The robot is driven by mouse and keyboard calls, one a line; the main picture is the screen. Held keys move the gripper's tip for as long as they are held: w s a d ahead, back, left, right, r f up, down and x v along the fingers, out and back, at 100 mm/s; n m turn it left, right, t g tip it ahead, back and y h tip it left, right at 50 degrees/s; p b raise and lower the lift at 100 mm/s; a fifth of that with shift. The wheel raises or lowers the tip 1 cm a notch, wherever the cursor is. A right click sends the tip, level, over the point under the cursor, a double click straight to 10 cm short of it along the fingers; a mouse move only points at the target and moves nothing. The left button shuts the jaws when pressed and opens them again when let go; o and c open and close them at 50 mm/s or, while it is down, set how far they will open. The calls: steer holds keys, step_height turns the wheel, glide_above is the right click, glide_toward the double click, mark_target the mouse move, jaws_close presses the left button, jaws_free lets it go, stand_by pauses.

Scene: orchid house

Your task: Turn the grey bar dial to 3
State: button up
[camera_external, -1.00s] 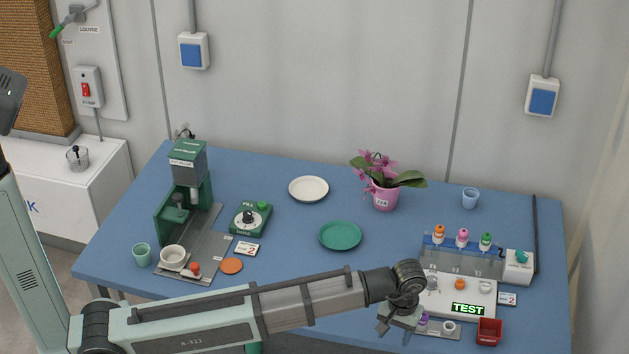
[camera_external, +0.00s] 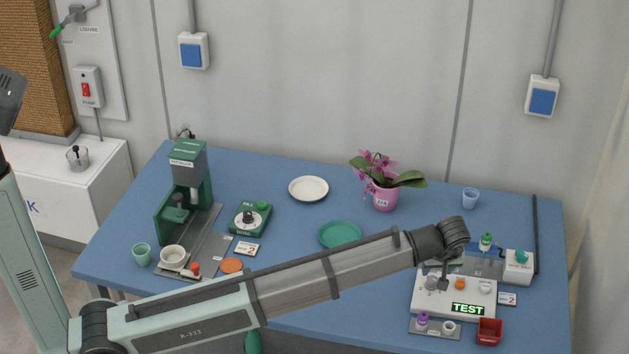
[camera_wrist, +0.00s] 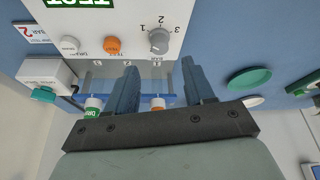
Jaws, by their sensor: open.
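The grey bar dial (camera_wrist: 159,41) sits on the white panel (camera_wrist: 105,18) marked TEST, with 1, 2 and 3 printed around it. The dial also shows in the external view (camera_external: 431,282), at the left of the panel (camera_external: 452,298). My gripper (camera_wrist: 159,63) is open and empty; in the wrist view the dial appears just beyond the gap between its fingertips. In the external view my wrist partly hides the gripper above the back of the panel.
A clear rack with bottles stands behind, partly hidden by my arm. A card (camera_external: 507,299) reading 2 lies right.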

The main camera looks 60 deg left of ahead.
mark_target(433, 278)
steer(key=shift+x, duration=3.55)
steer(key=shift+c, duration=0.2)
jaws_close()
